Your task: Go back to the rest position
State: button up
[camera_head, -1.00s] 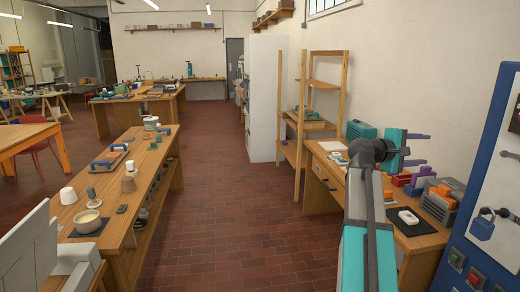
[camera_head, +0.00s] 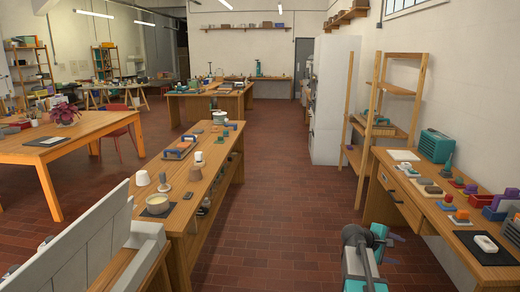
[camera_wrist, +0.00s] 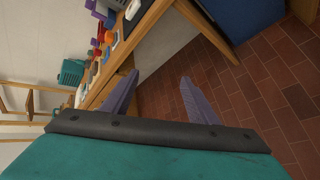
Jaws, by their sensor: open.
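My gripper (camera_head: 393,250) is low in the head view, left of the right-hand workbench (camera_head: 425,205) and in front of the tiled floor. Its two purple fingers point to the right. In the wrist view the gripper (camera_wrist: 158,78) shows its fingers spread apart with nothing between them. The floor lies behind the gap. The turquoise housing of my gripper fills the bottom of that view.
The workbench bears a white soap-like piece (camera_head: 486,243) on a dark mat, small coloured blocks and a teal case (camera_head: 435,146). A long wooden bench (camera_head: 205,185) stands left. Tiled floor (camera_head: 290,200) between them is clear. A wooden shelf (camera_head: 396,90) stands behind.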

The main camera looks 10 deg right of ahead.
jog(key=s+a+f+n+g+y, duration=0.1)
jog(key=s+a+f+y, duration=0.3)
jog(key=a+f, duration=0.95)
jog(key=s+a+f+g+y, duration=0.1)
jog(key=s+a+f, duration=0.7)
jog(key=f, duration=0.9)
jog(key=s+a+f+m+g+y, duration=0.2)
jog(key=s+a+f, duration=0.4)
jog(key=s+a, duration=0.5)
jog(key=s+a+f+m+g+y, duration=0.3)
jog(key=s+a+f+m+y, duration=0.1)
jog(key=s+a, duration=0.7)
notch_tip(320, 180, down, 3)
jog(key=shift+s+a+r+m+y, duration=0.15)
jog(key=shift+s+a+m+y, duration=0.15)
jog(key=shift+s+m, duration=0.5)
jog(key=shift+c, duration=0.5)
